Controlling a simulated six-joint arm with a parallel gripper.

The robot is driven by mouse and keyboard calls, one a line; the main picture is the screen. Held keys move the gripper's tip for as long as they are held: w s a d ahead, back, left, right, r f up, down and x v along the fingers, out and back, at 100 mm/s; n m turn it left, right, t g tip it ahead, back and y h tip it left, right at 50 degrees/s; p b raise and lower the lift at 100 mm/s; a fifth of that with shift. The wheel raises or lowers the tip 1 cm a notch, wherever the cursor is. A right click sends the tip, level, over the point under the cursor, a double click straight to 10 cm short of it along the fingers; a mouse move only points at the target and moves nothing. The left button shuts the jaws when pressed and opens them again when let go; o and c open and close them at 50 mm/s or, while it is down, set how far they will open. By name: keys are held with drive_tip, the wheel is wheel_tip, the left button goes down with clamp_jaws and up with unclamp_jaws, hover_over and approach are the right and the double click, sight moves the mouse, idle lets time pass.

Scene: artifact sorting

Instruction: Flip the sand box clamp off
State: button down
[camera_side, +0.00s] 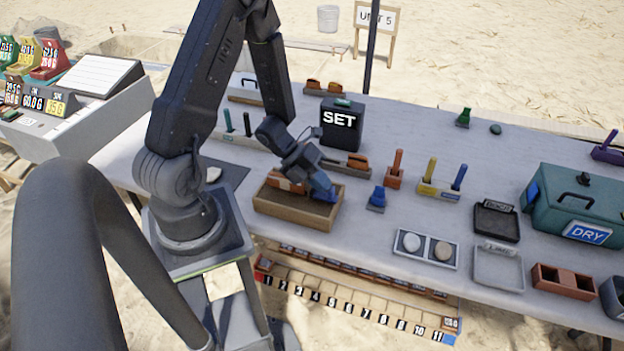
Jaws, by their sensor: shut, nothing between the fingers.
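The sand box looks to be the open wooden box (292,212) on the table, just in front of my arm. An orange piece (284,183) shows inside it at the left. My gripper (318,184) points down over the right half of the box and is shut, with nothing held. A blue part (323,190) shows at its lower end, against the box's right side. I cannot tell whether this blue part is the clamp or belongs to the fingers, nor whether it touches the box. My gripper and wrist hide part of the box's inside.
A small blue block (376,198) stands just right of the box, and a red-orange one (395,172) beyond it. A black SET case (342,124) stands behind. A tray with two stones (426,247) and a teal DRY case (580,205) are further right.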

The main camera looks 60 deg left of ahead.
drive_tip(key=v, duration=1)
drive_tip(key=shift+s, duration=0.1)
drive_tip(key=w+r+n+t+y, duration=0.2)
drive_tip(key=w+r+n+y, duration=0.25)
drive_tip(key=r+n, duration=0.35)
drive_tip(key=w+r+n+t+y, duration=0.1)
drive_tip(key=w+r+n+y, duration=0.2)
drive_tip(key=r+n+y, duration=0.35)
drive_tip(key=s+d+r+n+g+h, duration=0.2)
drive_tip(key=s+d+r+n, duration=0.1)
drive_tip(key=s+d+n, duration=0.3)
drive_tip(key=s+d+r+n+g+h, duration=0.2)
drive_tip(key=s+d+n, duration=0.4)
drive_tip(key=d, duration=0.4)
drive_tip(key=shift+d+r, duration=0.2)
drive_tip(key=shift+r, duration=0.5)
